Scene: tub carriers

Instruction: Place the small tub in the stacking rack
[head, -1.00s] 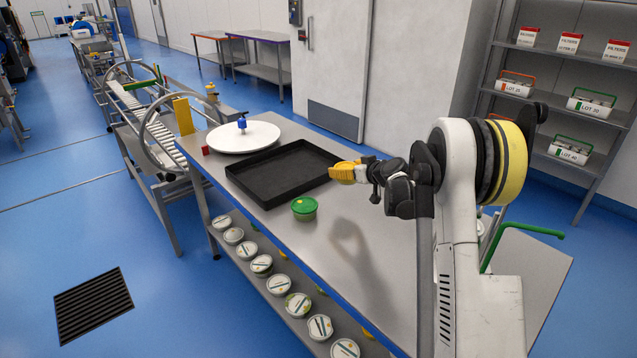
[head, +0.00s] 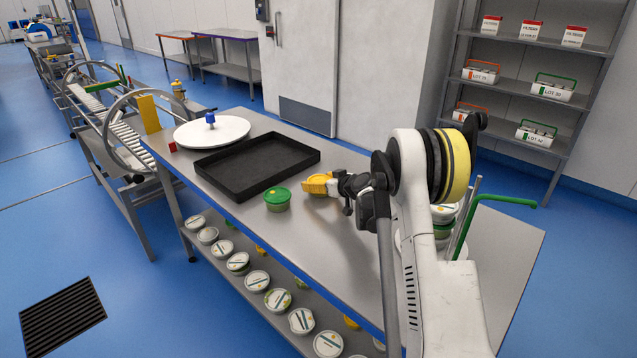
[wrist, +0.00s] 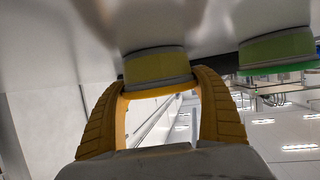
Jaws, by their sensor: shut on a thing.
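My gripper (head: 324,185) is over the grey steel table, right of a green-lidded tub (head: 278,199). In the wrist view, its yellow fingers (wrist: 158,84) are shut on a small yellowish tub (wrist: 156,64). The table fills the top of that view, and I cannot tell whether the held tub touches it. The green-lidded tub also shows there (wrist: 277,50), beside and apart from the held one. Upright posts with stacked tubs (head: 443,213), perhaps the stacking rack, stand at the table's right end, partly hidden by my arm.
A black tray (head: 257,166) lies behind the green-lidded tub. Further back are a white turntable (head: 212,132) and a yellow block (head: 149,114). Several lidded tubs line the lower shelf (head: 233,285). A green handle bar (head: 507,199) sticks out at the right. The front tabletop is mostly clear.

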